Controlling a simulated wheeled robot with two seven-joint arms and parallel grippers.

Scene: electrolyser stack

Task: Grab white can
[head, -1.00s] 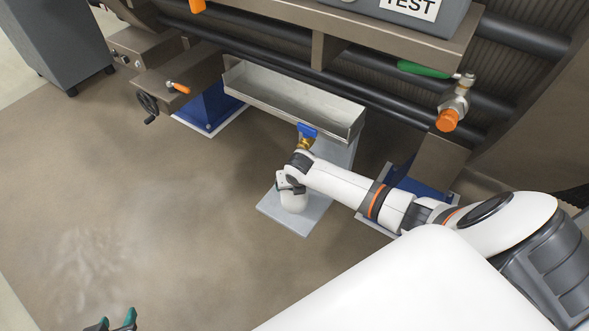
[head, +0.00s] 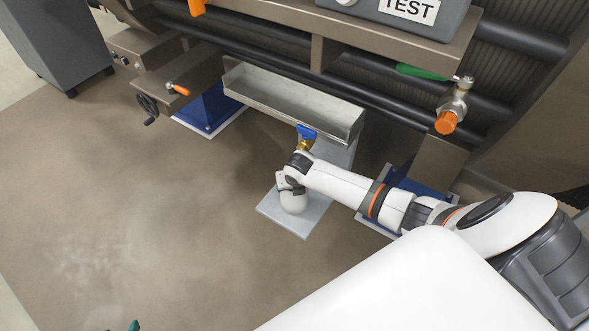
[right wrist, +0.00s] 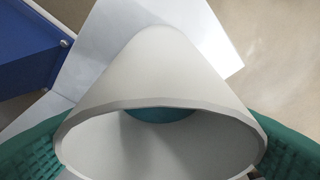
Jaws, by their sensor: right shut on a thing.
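The white can (head: 293,203) shows in the head view below my right wrist, over the pale foot plate of a stand. In the right wrist view the can (right wrist: 160,70) fills the middle, its open rim close to the camera, with a teal patch inside. The green fingers of my right gripper (right wrist: 160,148) press on opposite sides of it; the gripper is shut on the can. I cannot tell whether the can touches the plate. Of my left gripper (head: 134,325), only a green tip shows at the bottom edge of the head view.
A metal trough (head: 295,100) sits just above and behind the can, with a blue-handled valve (head: 306,133) under it close to my right wrist. Blue supports (head: 212,108) stand on either side. The brown floor (head: 130,210) to the left is clear.

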